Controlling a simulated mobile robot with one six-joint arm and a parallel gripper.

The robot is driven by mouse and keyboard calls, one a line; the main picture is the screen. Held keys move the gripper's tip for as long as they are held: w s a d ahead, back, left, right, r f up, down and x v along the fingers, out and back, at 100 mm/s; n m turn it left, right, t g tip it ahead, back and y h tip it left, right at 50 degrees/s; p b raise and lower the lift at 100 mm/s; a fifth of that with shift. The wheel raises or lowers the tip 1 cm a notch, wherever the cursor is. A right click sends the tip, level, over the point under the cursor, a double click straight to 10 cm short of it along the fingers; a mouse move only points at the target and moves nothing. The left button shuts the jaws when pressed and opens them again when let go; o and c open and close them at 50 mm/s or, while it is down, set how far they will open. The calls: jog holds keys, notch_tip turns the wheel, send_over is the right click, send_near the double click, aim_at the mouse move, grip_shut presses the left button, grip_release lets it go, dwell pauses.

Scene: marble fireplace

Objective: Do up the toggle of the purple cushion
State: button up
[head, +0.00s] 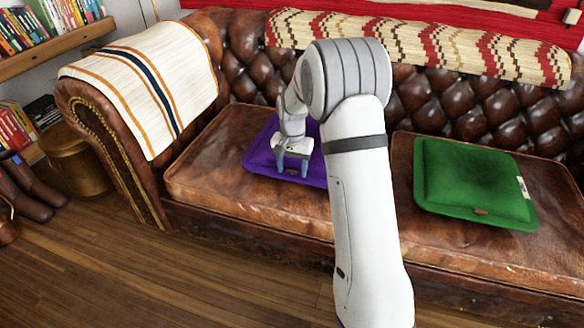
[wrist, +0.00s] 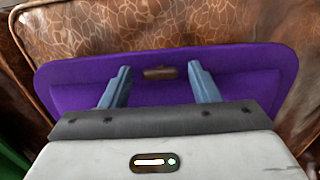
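The purple cushion (head: 262,160) lies on the left part of the brown leather sofa seat, partly hidden behind my arm in the head view. It also shows in the wrist view (wrist: 230,62), where its flat front border carries a small brown toggle (wrist: 159,73). The toggle lies crosswise near the cushion's edge. My gripper (head: 292,172) is over the cushion with its blue-grey fingers pointing down. In the wrist view my gripper (wrist: 160,70) is open, one finger on each side of the toggle, with nothing between them held. I cannot tell whether the fingertips touch the cushion.
A green cushion (head: 475,182) with a brown toggle (head: 481,212) and a white tag lies on the right of the sofa seat (head: 215,185). A striped throw (head: 150,85) covers the left armrest. A patterned blanket (head: 440,45) lies along the backrest. Wooden floor (head: 150,275) is clear in front.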

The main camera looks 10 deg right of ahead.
aim_at(292, 170)
jog(key=c, duration=0.9)
jog(key=shift+r+n+p, duration=0.25)
jog(key=shift+n+p, duration=0.35)
jog(key=shift+p, duration=0.2)
jog(key=shift+c, duration=0.2)
jog(key=shift+f+n+p, duration=0.25)
jog(key=shift+n+p, duration=0.3)
jog(key=shift+n, duration=0.35)
jog(key=o, duration=1)
jog(key=shift+r, duration=0.1)
notch_tip(292, 170, up, 8)
jog(key=p, duration=0.2)
jog(key=shift+p, duration=0.4)
